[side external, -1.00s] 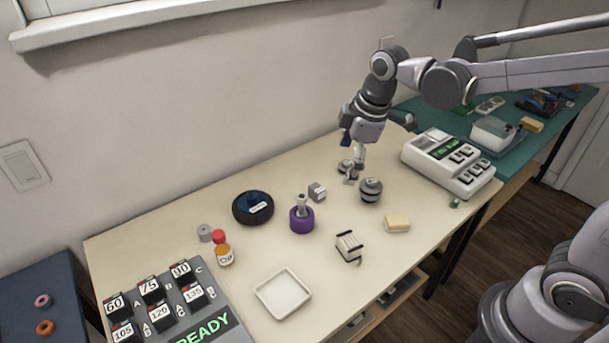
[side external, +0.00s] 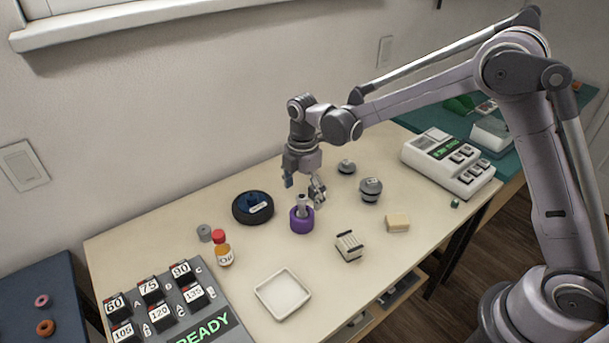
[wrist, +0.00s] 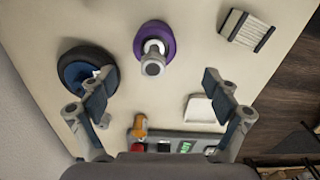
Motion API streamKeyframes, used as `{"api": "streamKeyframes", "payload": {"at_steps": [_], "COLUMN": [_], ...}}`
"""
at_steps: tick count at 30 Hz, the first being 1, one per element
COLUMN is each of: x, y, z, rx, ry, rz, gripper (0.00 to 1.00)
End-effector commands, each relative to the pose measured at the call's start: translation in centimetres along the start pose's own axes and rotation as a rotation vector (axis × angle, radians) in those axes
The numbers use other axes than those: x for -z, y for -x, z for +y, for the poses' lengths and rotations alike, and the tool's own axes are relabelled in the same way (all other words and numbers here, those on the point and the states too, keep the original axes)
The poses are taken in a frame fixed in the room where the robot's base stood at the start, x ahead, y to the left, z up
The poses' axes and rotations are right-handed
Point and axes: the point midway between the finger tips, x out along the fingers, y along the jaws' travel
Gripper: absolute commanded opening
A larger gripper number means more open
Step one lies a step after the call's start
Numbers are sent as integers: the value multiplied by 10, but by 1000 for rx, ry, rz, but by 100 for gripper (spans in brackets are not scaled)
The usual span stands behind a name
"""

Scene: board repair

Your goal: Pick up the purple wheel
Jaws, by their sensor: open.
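The purple wheel (side external: 301,223) lies on the light wooden table with a grey upright post rising from its middle. My gripper (side external: 304,190) is above the table, close over the wheel's post. The wheel also shows in the wrist view (wrist: 168,43) near the top centre, with its post seen from above. There my gripper (wrist: 159,85) has its two fingers wide apart and nothing between them; the wheel lies beyond the fingertips.
A black wheel with a blue centre (side external: 240,209) lies left of the purple one. An oil bottle (side external: 223,251), a white tray (side external: 270,300) and a white ribbed block (side external: 349,248) stand nearer the front. A grey knobbed weight (side external: 371,192) is to the right.

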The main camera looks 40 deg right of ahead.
Motion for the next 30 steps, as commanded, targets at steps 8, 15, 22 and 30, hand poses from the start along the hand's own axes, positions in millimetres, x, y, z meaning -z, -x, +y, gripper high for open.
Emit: {"api": "streamKeyframes", "payload": {"at_steps": [8,15,22,30], "x": [0,-3,-3,-3], "y": [-23,-50,-72,-74], "z": [1,8,8,8], "rx": [-1,-1,-2,-2], "ry": [-2,-3,-3,-3], "rz": [0,0,0,0], "gripper": [89,89,89,83]}}
